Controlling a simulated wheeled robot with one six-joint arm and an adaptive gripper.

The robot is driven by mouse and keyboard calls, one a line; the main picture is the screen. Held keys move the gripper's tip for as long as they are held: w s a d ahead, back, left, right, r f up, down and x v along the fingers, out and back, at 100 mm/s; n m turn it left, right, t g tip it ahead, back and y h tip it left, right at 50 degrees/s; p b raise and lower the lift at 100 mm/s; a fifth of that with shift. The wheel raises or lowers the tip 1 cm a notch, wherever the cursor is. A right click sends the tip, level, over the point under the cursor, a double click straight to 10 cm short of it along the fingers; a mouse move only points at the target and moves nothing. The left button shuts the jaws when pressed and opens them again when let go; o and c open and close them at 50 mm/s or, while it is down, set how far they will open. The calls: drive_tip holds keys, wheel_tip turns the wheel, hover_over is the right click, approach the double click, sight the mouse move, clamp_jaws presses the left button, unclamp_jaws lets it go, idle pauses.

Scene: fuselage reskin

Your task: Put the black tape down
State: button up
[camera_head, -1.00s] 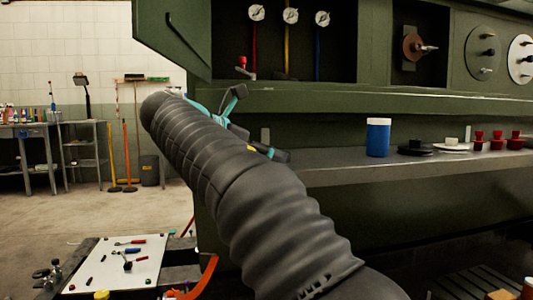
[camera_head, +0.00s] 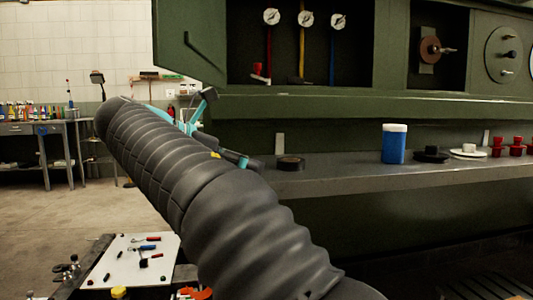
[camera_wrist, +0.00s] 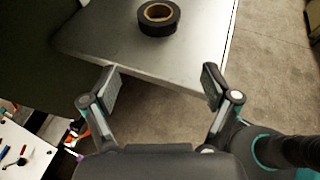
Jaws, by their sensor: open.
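The black tape (camera_wrist: 159,29) is a roll with a tan core. It lies flat on the grey shelf (camera_wrist: 95,40), near the shelf's end, in the wrist view. In the head view the tape (camera_head: 291,163) rests on the left end of the shelf (camera_head: 340,180). My gripper (camera_wrist: 160,82) is open and empty, with its fingers spread wide just off the shelf edge and apart from the tape. In the head view my gripper is largely hidden behind my arm; teal parts show beside it.
A blue and white container (camera_head: 394,145), black and white discs and several red items stand farther right on the shelf. Gauges (camera_head: 306,20) sit in the green panel above. A white board (camera_head: 130,260) with small tools lies low at left. Open floor shows at left.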

drive_tip(key=shift+s+a+p, duration=0.3)
drive_tip(key=shift+s+a, duration=0.95)
drive_tip(key=shift+a, duration=0.3)
